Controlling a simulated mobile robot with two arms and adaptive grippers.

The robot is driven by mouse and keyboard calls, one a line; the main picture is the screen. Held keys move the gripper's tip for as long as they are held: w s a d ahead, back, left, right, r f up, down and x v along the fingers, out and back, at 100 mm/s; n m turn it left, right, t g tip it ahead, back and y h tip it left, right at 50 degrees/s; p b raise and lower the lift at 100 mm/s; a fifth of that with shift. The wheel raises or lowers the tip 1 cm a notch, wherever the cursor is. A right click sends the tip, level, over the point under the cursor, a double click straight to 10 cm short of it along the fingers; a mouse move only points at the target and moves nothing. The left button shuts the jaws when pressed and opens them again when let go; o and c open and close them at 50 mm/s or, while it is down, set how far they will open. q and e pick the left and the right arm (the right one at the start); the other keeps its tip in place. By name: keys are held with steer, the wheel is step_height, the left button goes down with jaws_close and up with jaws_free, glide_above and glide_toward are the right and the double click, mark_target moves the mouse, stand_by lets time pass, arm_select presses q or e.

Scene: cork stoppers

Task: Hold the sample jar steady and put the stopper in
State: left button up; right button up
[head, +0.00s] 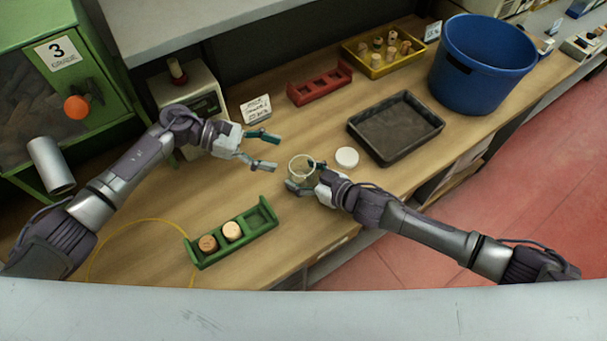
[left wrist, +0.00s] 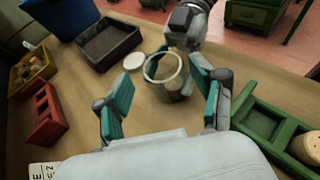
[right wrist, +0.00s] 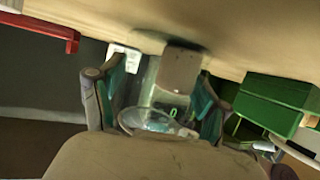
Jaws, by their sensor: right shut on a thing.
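The sample jar (head: 301,163), clear glass with a round open mouth, stands on the wooden bench. My right gripper (head: 306,178) is shut on it from the right. The jar also shows between the right fingers in the right wrist view (right wrist: 152,122), and ahead of my left gripper in the left wrist view (left wrist: 163,69). My left gripper (head: 272,152) is open and empty, just left of the jar and apart from it. Two cork stoppers, one darker (head: 208,243) and one lighter (head: 232,231), sit in the green rack (head: 262,217); its far slot is empty.
A white disc (head: 347,157) lies right of the jar, before a black tray (head: 395,127). A red rack (head: 320,85), a label card (head: 256,109), a yellow tray (head: 376,70) of corks and a blue bucket (head: 484,65) stand behind.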

arm_select(q)
steer(key=shift+a+r, duration=0.1)
steer(key=shift+r, duration=0.15)
arm_select(e)
steer(key=shift+s+d+f, duration=0.1)
steer(key=shift+f, duration=0.15)
steer(key=o, duration=1.3)
steer(key=shift+o, duration=0.2)
arm_select(q)
steer(key=shift+w, duration=0.1)
arm_select(e)
steer(key=shift+r, duration=0.1)
